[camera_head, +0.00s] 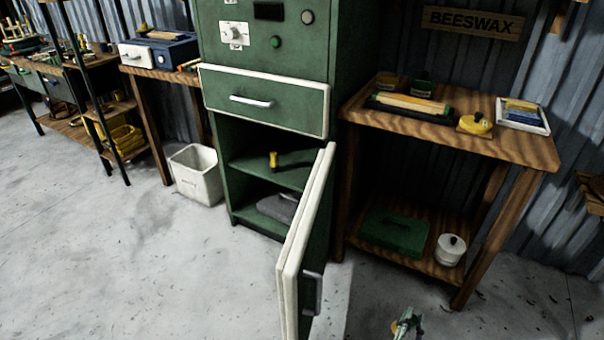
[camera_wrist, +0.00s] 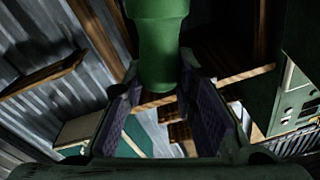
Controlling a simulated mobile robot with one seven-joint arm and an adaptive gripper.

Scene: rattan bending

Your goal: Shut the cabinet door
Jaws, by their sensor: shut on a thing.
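The green cabinet (camera_head: 262,208) stands at the centre of the head view. Its lower door (camera_head: 308,235) is swung wide open toward the camera, with a pale edge and a grey handle (camera_head: 312,292) on its right face. In the wrist view my gripper (camera_wrist: 160,88) has its dark purple pads on either side of a green rounded cylinder (camera_wrist: 158,40) and is shut on it. In the head view a small green and grey shape at the bottom edge, right of and apart from the door, seems to be part of my gripper; most is cut off.
A wooden table (camera_head: 470,142) with a lower shelf stands close right of the cabinet. A white bin (camera_head: 197,178) stands on the floor to the left. A yellow-handled tool (camera_head: 273,160) lies inside the cabinet. The concrete floor (camera_head: 130,260) at left is clear.

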